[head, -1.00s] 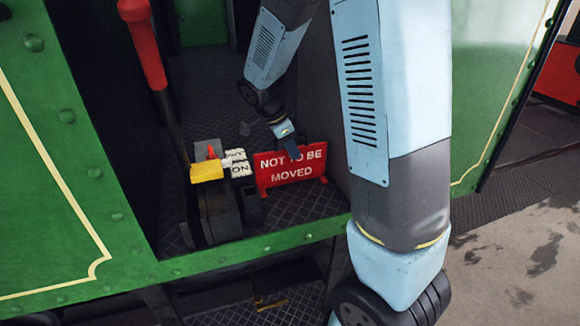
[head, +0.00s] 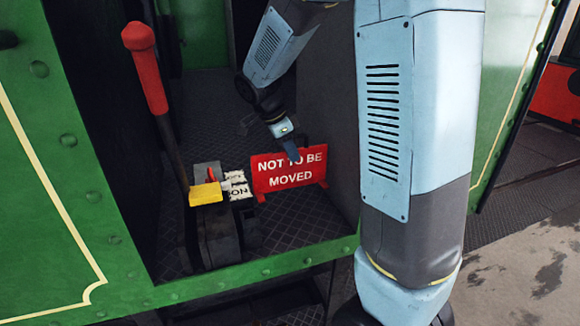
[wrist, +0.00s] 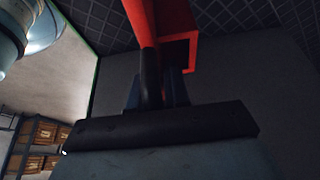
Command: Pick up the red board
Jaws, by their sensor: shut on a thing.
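The red board (head: 289,170), lettered "NOT TO BE MOVED", stands upright on small red feet in the cab of the green tram. My gripper (head: 292,152) is at its top edge in the head view, shut on it from above. In the wrist view the board (wrist: 172,20) shows as a red plate with a bent edge between my dark fingers (wrist: 160,85). Its feet appear at or just above the chequered floor; I cannot tell whether they touch it.
A lever with a red handle (head: 146,70) rises left of the board from a dark base with a yellow piece (head: 206,194) and white "ON" labels (head: 240,190). The green tram side (head: 50,190) frames the doorway. Chequered floor (head: 290,220) lies clear in front.

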